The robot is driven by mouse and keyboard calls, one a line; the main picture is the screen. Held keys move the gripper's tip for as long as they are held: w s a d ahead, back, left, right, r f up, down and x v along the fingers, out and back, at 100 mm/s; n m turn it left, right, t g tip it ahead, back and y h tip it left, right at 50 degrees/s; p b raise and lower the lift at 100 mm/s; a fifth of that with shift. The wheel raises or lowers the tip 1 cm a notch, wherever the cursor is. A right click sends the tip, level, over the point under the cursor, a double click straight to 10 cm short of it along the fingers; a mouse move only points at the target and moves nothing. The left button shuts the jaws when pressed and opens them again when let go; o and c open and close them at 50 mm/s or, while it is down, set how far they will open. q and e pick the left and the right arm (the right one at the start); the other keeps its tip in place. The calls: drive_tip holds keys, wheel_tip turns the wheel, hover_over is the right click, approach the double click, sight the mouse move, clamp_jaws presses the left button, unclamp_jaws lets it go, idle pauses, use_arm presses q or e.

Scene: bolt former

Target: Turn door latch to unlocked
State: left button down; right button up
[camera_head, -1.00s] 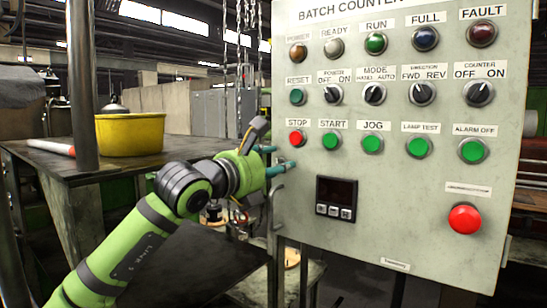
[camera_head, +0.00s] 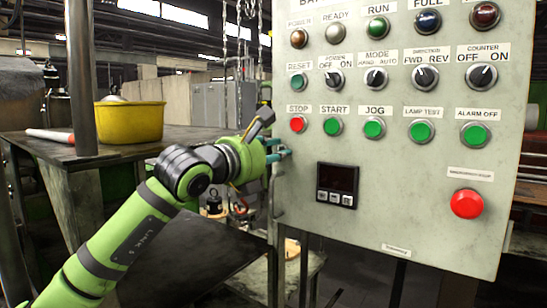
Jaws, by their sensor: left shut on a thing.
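The grey control cabinet door (camera_head: 400,240) fills the right half of the view. My left arm comes in from the lower left, and its left gripper (camera_head: 283,151) is at the door's left edge, below and left of the red STOP button. Its teal fingers are shut on the door latch, which is small and mostly hidden behind them, so I cannot tell how far it is turned. My right gripper is not in view.
The door carries lamps, selector knobs, buttons, a dark counter display (camera_head: 337,185) and a red emergency button (camera_head: 467,204). At the left, a yellow tub (camera_head: 130,123) stands on a dark table (camera_head: 100,157) behind a metal post (camera_head: 81,80).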

use_arm(q)
drive_tip(key=m+b, duration=0.2)
drive_tip(key=m, duration=0.1)
drive_tip(key=shift+s+m, duration=0.1)
drive_tip(key=shift+m, duration=0.2)
drive_tip(key=m+b, duration=0.1)
drive_tip(key=m, duration=0.2)
drive_tip(key=shift+d+r+m, duration=0.1)
drive_tip(key=shift+m, duration=0.2)
drive_tip(key=m+b, duration=0.1)
drive_tip(key=m, duration=0.3)
drive_tip(key=shift+m, duration=2.6)
drive_tip(key=shift+d, duration=0.1)
drive_tip(key=shift+f, duration=0.2)
drive_tip(key=c, duration=1.1)
unclamp_jaws()
